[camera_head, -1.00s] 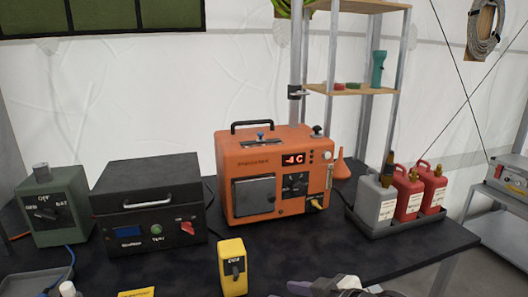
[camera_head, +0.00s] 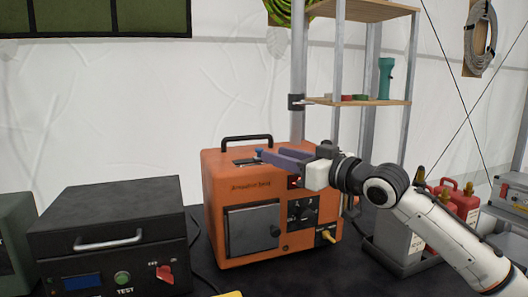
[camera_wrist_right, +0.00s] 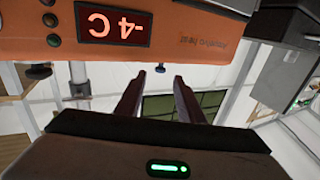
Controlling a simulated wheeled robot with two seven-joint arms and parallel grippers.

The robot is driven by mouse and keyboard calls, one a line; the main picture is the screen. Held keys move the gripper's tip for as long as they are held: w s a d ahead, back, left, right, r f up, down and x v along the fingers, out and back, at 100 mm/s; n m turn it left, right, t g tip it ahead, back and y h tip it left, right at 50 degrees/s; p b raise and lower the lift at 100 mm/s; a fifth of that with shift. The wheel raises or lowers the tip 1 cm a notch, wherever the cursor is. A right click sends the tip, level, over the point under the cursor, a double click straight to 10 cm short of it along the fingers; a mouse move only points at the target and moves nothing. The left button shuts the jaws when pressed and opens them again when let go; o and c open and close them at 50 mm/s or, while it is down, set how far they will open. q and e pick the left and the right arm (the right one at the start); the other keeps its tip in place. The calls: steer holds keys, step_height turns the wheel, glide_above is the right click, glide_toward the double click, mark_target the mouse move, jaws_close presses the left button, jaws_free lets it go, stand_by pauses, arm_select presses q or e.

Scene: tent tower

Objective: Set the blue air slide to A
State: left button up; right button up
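The orange heater (camera_head: 235,200) stands on the black table, with a dark slot plate (camera_head: 244,161) on its top. The small blue air slide knob (camera_wrist_right: 160,68) shows in the right wrist view, just beyond and between the fingertips; in the head view the fingers largely cover it. My right gripper (camera_head: 265,156) reaches in from the right over the heater's top, level with the knob. Its two fingers (camera_wrist_right: 157,80) are apart, with no contact visible. The slide's letter marks are not readable. My left gripper is not in view.
A black test box (camera_head: 115,225) with a handle stands left of the heater. Red and grey cans (camera_head: 465,203) stand at the right behind my arm. A shelf (camera_head: 365,101) rises behind.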

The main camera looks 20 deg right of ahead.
mark_target(259, 154)
steer(key=shift+x, duration=2.8)
jaws_close()
